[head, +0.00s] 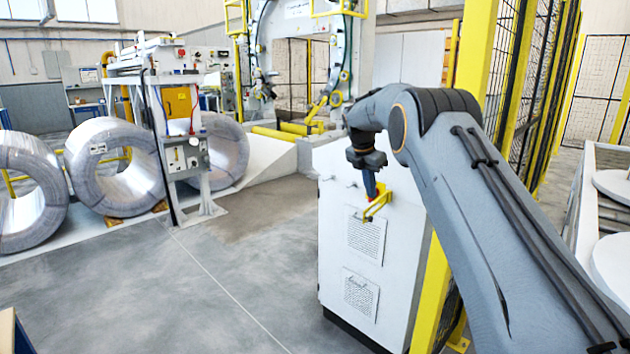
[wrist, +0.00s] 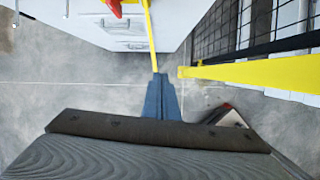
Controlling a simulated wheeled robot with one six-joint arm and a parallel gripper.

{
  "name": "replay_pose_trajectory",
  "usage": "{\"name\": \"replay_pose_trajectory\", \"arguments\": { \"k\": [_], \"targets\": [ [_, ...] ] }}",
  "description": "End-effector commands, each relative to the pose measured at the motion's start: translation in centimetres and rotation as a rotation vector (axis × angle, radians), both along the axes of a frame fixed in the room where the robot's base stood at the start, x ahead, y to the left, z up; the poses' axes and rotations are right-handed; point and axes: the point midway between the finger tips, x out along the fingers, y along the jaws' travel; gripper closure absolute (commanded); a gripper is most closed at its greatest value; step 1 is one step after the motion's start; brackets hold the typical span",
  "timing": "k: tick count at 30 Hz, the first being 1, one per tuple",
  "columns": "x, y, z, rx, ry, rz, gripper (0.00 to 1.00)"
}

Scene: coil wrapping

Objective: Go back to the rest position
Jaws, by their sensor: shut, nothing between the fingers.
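My gripper (head: 371,190) has blue fingers and points down in front of the white cabinet (head: 350,255). Its fingers also show in the wrist view (wrist: 160,85), closed together with nothing seen between them. A yellow bracket (head: 378,207) with a red part sits on the cabinet close by the fingertips. In the wrist view a yellow bar (wrist: 150,35) runs up from the fingertips; I cannot tell whether they touch it. My arm reaches in from the lower right of the head view.
A yellow post and mesh fence (head: 500,70) stand right of the cabinet, close to my arm. Large wrapped coils (head: 115,165) and a control stand (head: 187,150) are at left. A wrapping ring (head: 345,50) stands behind.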

Motion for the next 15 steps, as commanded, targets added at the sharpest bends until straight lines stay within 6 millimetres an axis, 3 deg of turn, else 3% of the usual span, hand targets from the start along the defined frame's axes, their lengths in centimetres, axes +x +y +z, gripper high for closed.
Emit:
{"name": "replay_pose_trajectory", "arguments": {
  "k": [10,15],
  "targets": [
    [-4.5,-0.4,-0.3,0.098,-0.024,-0.265,1.00],
    [-9.2,-0.7,-0.7,0.175,-0.041,-0.506,1.00]
  ]
}}
